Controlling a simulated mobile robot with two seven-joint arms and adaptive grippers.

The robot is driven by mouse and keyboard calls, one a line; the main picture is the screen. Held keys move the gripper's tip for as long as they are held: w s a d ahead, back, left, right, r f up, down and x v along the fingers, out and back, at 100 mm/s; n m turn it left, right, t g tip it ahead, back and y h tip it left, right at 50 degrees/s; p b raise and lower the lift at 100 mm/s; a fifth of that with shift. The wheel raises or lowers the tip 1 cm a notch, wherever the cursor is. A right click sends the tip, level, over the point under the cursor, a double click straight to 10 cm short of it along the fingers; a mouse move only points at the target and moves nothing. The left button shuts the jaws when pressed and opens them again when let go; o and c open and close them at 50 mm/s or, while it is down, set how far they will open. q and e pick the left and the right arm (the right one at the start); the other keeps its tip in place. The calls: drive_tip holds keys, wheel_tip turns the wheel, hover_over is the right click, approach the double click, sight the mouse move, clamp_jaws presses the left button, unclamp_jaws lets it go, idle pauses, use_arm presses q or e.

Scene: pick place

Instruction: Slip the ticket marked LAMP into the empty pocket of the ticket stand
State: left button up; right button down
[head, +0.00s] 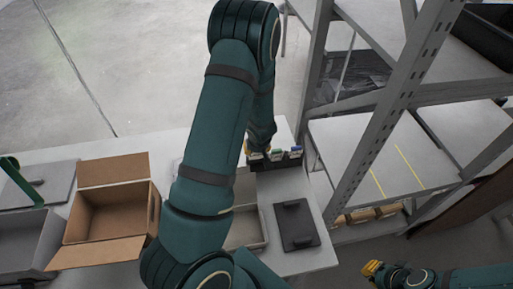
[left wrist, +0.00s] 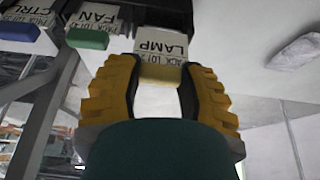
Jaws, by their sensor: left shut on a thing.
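The LAMP ticket (left wrist: 163,45), white with a yellow tab, is between the yellow fingers of my left gripper (left wrist: 160,78), which is shut on it at the tab. The ticket's far end meets the dark ticket stand (left wrist: 172,14); I cannot tell how deep it sits in a pocket. Beside it are the FAN ticket (left wrist: 97,17) with a green tab and the CTRL ticket (left wrist: 22,32) with a blue tab. In the head view the stand (head: 290,163) is partly hidden by my left arm. My right gripper (head: 372,268) is at the lower right, away from the stand; its jaw opening is unclear.
An open cardboard box (head: 112,212) and a grey bin (head: 25,240) stand on the left of the table (head: 310,262). A dark flat plate with a handle (head: 296,226) lies in front of the stand. A metal rack (head: 345,160) rises at the right.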

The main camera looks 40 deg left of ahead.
use_arm(q)
drive_tip(key=shift+f+b, duration=0.95)
drive_tip(key=shift+f, duration=0.45)
idle(0.9)
idle(0.4)
drive_tip(key=o, duration=0.8)
drive_tip(key=shift+c, duration=0.6)
drive_tip(key=shift+r, duration=0.25)
drive_tip(key=shift+r+p, duration=2.65)
drive_tip(key=shift+p, duration=0.2)
drive_tip(key=shift+r+p, duration=0.4)
drive_tip(key=shift+r, duration=0.75)
